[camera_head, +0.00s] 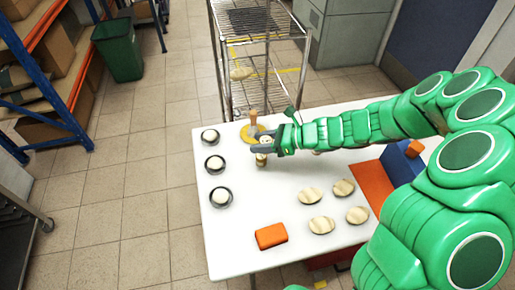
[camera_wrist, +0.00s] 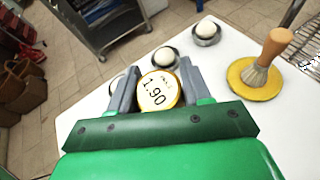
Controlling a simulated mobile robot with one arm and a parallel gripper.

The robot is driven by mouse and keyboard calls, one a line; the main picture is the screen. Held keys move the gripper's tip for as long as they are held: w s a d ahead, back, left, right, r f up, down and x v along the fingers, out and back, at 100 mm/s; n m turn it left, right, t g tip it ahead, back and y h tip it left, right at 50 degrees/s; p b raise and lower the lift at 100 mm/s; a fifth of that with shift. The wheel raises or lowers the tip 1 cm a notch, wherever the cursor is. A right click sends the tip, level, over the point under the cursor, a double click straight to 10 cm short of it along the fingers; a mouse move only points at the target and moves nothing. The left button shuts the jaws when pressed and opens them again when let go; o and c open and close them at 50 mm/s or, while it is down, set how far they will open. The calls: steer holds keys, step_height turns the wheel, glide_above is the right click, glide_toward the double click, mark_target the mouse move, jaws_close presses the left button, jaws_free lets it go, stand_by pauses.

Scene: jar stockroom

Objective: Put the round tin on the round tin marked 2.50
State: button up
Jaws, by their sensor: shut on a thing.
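My gripper (camera_wrist: 160,83) is shut on a round tin (camera_wrist: 157,91) with a yellow rim and a white lid that reads 1.90. In the head view my gripper (camera_head: 262,143) is over the far left part of the white table. A small gold shape (camera_head: 261,160) shows just below the jaws there; I cannot tell whether it is part of the held tin or another tin. I cannot make out a tin marked 2.50 in either view.
A brush stands on a yellow disc (camera_wrist: 242,89) near my gripper. White round things in dark dishes (camera_head: 215,164) line the table's left edge. Several pale ovals (camera_head: 321,225), an orange block (camera_head: 271,236) and a blue box (camera_head: 397,163) lie nearer. The table's middle is clear.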

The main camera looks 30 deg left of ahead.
steer(key=shift+w+a+f, duration=0.6)
steer(key=shift+f, duration=0.4)
steer(key=shift+w+a+f, duration=0.55)
steer(key=shift+w+f, duration=0.05)
steer(key=shift+f, duration=0.45)
steer(key=shift+w+a+f, duration=0.6)
steer(key=shift+f, duration=1.9)
steer(key=shift+f, duration=0.1)
steer(key=o, duration=1.1)
steer(key=shift+c, duration=0.2)
steer(key=v, duration=1.2)
